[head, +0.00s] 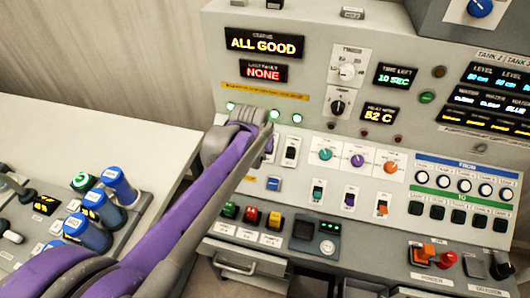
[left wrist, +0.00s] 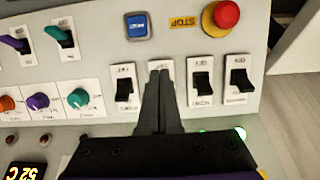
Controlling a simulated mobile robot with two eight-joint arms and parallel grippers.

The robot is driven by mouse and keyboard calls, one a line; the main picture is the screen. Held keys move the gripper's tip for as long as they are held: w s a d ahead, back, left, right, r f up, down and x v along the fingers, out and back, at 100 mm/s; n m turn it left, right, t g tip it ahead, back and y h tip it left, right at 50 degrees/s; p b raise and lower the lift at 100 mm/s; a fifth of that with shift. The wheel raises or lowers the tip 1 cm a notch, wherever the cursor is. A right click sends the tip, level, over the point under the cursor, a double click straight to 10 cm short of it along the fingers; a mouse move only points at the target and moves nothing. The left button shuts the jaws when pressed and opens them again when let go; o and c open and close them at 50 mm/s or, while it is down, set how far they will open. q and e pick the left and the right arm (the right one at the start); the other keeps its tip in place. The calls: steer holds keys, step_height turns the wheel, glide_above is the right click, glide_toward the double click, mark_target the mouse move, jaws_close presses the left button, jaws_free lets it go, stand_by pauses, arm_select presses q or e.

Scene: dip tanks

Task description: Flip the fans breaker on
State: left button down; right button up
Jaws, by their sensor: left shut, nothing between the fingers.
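A row of black rocker breakers on white plates crosses the control panel. In the left wrist view, which is upside down, one breaker (left wrist: 123,87) is left of my fingers and two more, a near one (left wrist: 201,84) and a far one (left wrist: 239,85), are to the right. My left gripper (left wrist: 160,74) is shut and empty, its fingertips over another plate whose switch they hide. Whether they touch it I cannot tell. In the head view my left gripper (head: 267,148) is beside the rightmost breaker (head: 291,151). The breaker labels are too blurred to identify the fans one.
A blue button (left wrist: 138,27) and a red stop button (left wrist: 227,14) are near the breakers. Green lamps (head: 274,114) line the panel above them. Coloured knobs (head: 326,154) and toggles (head: 318,192) are to the right. The status display (head: 264,43) reads ALL GOOD.

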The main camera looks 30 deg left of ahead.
arm_select(q)
steer(key=p+v, duration=0.3)
steer(key=v, duration=0.3)
steer(key=shift+w+r, duration=0.2)
steer(key=shift+w, duration=0.2)
arm_select(e)
steer(key=r, duration=0.1)
steer(key=w+r, duration=0.1)
steer(key=r, duration=0.1)
steer(key=w+r, duration=0.1)
steer(key=r, duration=0.1)
arm_select(q)
steer(key=shift+s, duration=0.1)
arm_select(e)
steer(key=shift+s, duration=0.15)
arm_select(q)
steer(key=s+d+f+m, duration=0.1)
steer(key=s+d+f, duration=0.1)
steer(key=s, duration=0.3)
steer(key=s+d+f+m, duration=0.1)
steer(key=s+d+f, duration=0.1)
steer(key=s+d, duration=0.2)
steer(key=s+d+f+t+h, duration=0.1)
steer(key=s+d+f, duration=0.2)
steer(key=s, duration=0.5)
steer(key=shift+d+m, duration=0.25)
steer(key=shift+m, duration=0.15)
